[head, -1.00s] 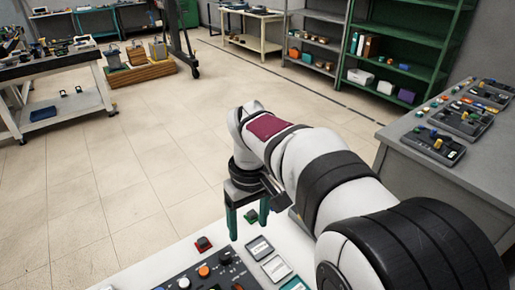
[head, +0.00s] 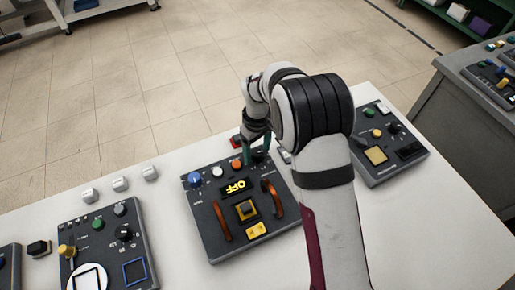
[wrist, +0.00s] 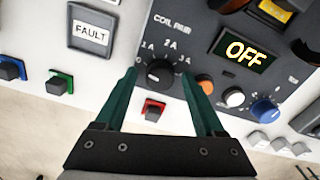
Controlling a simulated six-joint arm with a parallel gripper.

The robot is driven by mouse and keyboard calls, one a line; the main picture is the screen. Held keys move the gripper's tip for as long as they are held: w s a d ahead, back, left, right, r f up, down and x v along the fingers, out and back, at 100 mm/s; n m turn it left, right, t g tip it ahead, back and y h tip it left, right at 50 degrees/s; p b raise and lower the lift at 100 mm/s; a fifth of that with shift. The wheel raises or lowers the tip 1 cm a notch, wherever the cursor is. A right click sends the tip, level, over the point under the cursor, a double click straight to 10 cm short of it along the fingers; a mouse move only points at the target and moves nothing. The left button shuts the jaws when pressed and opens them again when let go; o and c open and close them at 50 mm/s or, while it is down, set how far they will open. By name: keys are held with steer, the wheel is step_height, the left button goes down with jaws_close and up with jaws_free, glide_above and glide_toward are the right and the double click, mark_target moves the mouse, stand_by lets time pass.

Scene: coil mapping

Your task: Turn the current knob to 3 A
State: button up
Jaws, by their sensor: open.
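The current knob (wrist: 160,74) is a round black dial in the wrist view. The marks 1 A, 2 A and 3 A run in an arc around it, and which mark it points to is too small to tell. My gripper (wrist: 160,72) is open, with one green finger on each side of the knob. Contact between the fingers and the knob cannot be told. In the head view my gripper (head: 257,158) is over the far edge of the middle panel (head: 217,240), partly hiding the knob there.
The display (wrist: 242,50) reads OFF. An orange button (wrist: 205,84), a white button (wrist: 233,97) and a blue knob (wrist: 265,110) stand beside the current knob. A red button (wrist: 154,109) is between my fingers. A second panel (head: 73,217) stands left, a third (head: 400,165) right.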

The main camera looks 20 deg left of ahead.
steer(key=shift+f, duration=0.1)
jaws_close()
stand_by(0.3)
steer(key=shift+m, duration=0.4)
steer(key=m, duration=0.4)
steer(key=shift+m, duration=0.4)
steer(key=m, duration=1.2)
steer(key=shift+m, duration=0.3)
steer(key=m, duration=0.5)
steer(key=shift+m, duration=0.4)
